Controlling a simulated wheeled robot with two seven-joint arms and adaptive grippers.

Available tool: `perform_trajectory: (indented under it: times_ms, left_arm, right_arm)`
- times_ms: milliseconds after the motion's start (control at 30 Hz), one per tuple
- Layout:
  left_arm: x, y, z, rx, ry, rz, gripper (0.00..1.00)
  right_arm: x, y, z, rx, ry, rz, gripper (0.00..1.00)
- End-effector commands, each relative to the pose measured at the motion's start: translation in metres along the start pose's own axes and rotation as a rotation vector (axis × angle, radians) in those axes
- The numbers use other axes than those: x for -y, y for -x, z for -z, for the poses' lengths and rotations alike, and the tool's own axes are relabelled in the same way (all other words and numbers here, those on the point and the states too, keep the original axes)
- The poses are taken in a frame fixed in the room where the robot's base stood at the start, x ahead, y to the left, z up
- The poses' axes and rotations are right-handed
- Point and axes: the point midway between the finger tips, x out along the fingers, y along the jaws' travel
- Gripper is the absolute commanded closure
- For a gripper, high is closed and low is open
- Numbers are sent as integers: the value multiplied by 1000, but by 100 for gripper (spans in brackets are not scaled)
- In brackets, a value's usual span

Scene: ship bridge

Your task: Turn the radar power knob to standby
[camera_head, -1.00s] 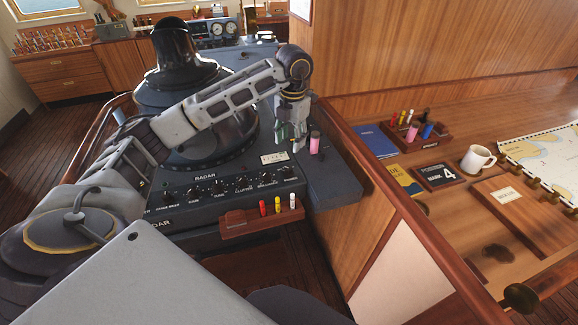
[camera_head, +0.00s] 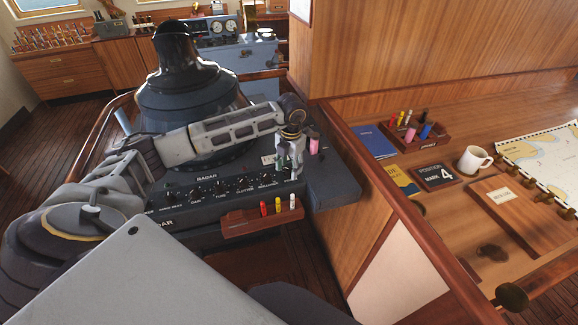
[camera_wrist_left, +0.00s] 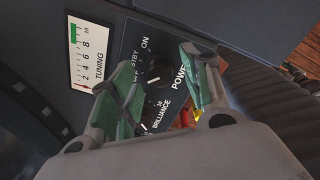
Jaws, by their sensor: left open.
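The radar panel (camera_head: 215,190) has a row of dark knobs on its front. The power knob (camera_wrist_left: 157,70) shows in the left wrist view, black, beside the ON, STBY and POWER lettering. A white mark shows near its lower edge, but I cannot tell its exact setting. My left gripper (camera_head: 289,170) is over the right end of the panel and hides the power knob in the head view. In the wrist view the green-padded fingers (camera_wrist_left: 158,88) are open, one on each side of the knob area, with nothing held. I cannot tell whether they touch the knob. My right gripper is out of view.
The brilliance knob (camera_wrist_left: 155,115) is close to the fingers. A tuning scale (camera_wrist_left: 88,55) is beside the panel. A pink cylinder (camera_head: 314,146) stands right of my gripper. A pen rack (camera_head: 262,222) is on the panel's front. The chart table (camera_head: 440,210) is to the right.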

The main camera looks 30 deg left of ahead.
Motion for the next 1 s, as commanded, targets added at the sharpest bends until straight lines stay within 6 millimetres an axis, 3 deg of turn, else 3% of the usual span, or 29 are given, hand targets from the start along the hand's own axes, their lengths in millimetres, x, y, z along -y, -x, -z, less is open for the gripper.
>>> perform_trajectory:
  times_ms: [433,800,1000]
  left_arm:
    - [0,-7,0,0,0,1,52]
    - [0,-7,0,0,0,1,99]
    - [0,-7,0,1,-6,0,99]
  right_arm:
    - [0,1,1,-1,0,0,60]
    - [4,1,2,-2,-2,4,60]
    - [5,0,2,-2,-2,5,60]
